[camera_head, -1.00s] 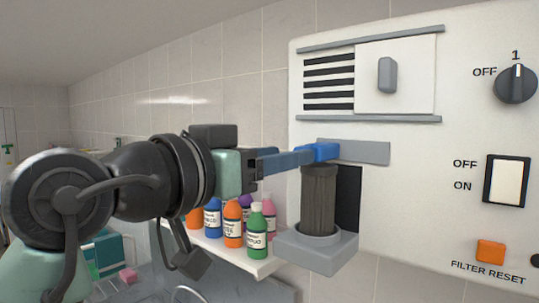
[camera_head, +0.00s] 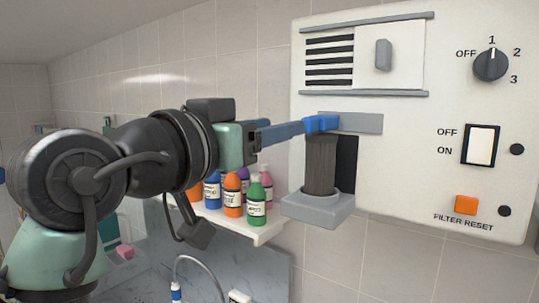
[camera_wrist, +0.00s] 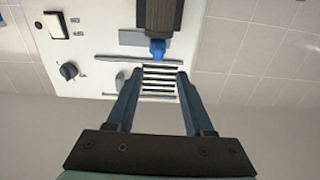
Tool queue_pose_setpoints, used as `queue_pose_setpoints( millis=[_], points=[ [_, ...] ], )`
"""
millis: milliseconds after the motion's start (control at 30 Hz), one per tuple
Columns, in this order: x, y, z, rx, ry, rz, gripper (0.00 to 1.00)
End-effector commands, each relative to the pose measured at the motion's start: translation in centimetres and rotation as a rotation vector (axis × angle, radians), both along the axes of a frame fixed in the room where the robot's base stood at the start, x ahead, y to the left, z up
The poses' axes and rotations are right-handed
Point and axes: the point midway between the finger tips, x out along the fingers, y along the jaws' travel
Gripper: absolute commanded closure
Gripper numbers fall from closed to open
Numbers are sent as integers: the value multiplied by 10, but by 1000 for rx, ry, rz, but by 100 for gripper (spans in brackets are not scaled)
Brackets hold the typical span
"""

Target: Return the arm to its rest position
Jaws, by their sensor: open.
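My gripper (camera_head: 303,127) is in front of the wall unit, with dark blue fingers reaching right toward a bright blue tab (camera_head: 322,123) at the top of a dark ribbed filter cylinder (camera_head: 321,165). In the wrist view my gripper (camera_wrist: 158,72) has its two fingers spread with nothing between them. The blue tab (camera_wrist: 157,47) shows just beyond the fingertips there. The cylinder stands upright on a grey bracket (camera_head: 318,211) at a dark opening (camera_head: 346,165). In the head view the fingers overlap the tab's left end, so contact cannot be told.
The white unit (camera_head: 405,185) carries a vent with a sliding cover (camera_head: 388,55), a dial (camera_head: 491,66) at 1, a rocker switch (camera_head: 481,146) and an orange reset button (camera_head: 466,205). Several bottles (camera_head: 233,195) stand on a shelf (camera_head: 268,234) below my arm.

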Motion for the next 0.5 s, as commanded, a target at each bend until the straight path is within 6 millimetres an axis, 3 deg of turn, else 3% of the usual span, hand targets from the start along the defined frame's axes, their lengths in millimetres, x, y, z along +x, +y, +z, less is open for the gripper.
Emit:
queue_pose_setpoints(
  millis=[133, 233, 500],
  points=[
    [-8, -18, -7, -65, -146, 99, 48],
    [-28, -23, -6, -128, -292, 206, 48],
    [-117, -11, -2, -236, -635, 474, 48]
  ],
)
